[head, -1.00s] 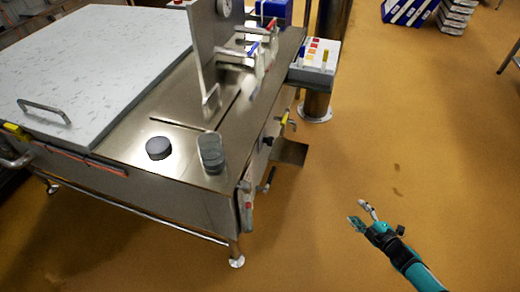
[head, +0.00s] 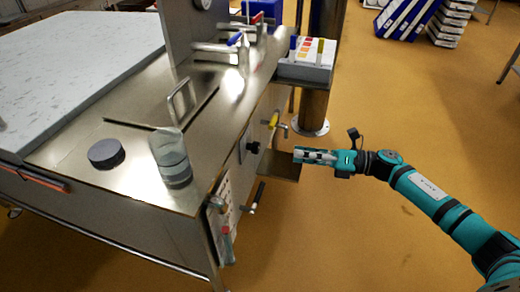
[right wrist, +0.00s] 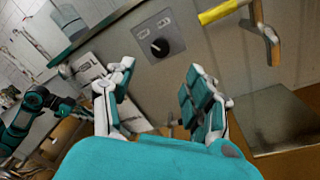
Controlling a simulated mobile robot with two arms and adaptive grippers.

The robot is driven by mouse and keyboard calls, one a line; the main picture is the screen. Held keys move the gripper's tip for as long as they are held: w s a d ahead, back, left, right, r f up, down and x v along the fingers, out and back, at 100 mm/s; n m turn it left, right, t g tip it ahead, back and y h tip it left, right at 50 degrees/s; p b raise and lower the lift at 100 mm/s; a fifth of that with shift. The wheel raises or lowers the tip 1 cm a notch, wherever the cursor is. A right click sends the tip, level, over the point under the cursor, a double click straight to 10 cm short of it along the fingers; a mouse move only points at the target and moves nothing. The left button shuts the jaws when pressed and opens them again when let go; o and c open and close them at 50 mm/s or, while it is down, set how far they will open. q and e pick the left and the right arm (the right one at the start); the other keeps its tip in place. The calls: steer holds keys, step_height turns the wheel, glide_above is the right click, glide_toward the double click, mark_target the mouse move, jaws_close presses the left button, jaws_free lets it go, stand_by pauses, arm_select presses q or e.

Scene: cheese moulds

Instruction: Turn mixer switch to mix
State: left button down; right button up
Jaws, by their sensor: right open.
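The mixer switch (head: 253,147) is a black knob on the steel side panel of the vat. In the right wrist view the knob (right wrist: 159,47) sits on a grey plate with small labels above it, and its white pointer mark shows. My right gripper (head: 299,155) is to the right of the switch in the head view, apart from it. In the right wrist view its two fingers (right wrist: 160,80) are spread and empty, with the knob beyond and between them. My left gripper is not in the head view.
A yellow-handled valve (head: 274,120) is beside the switch. A steel plate (head: 280,166) juts out below it. A glass jar (head: 172,160) and a dark round puck (head: 106,153) stand on the steel top. A white box (head: 306,62) is behind.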

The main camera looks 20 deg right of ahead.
mark_target(259, 149)
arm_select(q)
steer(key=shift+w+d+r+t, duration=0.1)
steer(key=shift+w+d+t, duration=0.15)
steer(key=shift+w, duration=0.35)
arm_select(e)
steer(key=x, duration=1.1)
steer(key=shift+a, duration=0.1)
jaws_close()
steer(key=shift+r+m, duration=0.1)
steer(key=shift+m, duration=0.5)
steer(key=m+p, duration=0.2)
steer(key=m, duration=0.2)
steer(key=shift+t, duration=0.3)
steer(key=m+p, duration=0.3)
steer(key=m, duration=0.3)
steer(key=shift+m+t, duration=0.3)
steer(key=shift+t, duration=0.1)
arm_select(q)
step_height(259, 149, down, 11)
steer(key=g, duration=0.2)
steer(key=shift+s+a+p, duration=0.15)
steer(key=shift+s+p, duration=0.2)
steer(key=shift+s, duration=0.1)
arm_select(e)
steer(key=shift+m, duration=0.5)
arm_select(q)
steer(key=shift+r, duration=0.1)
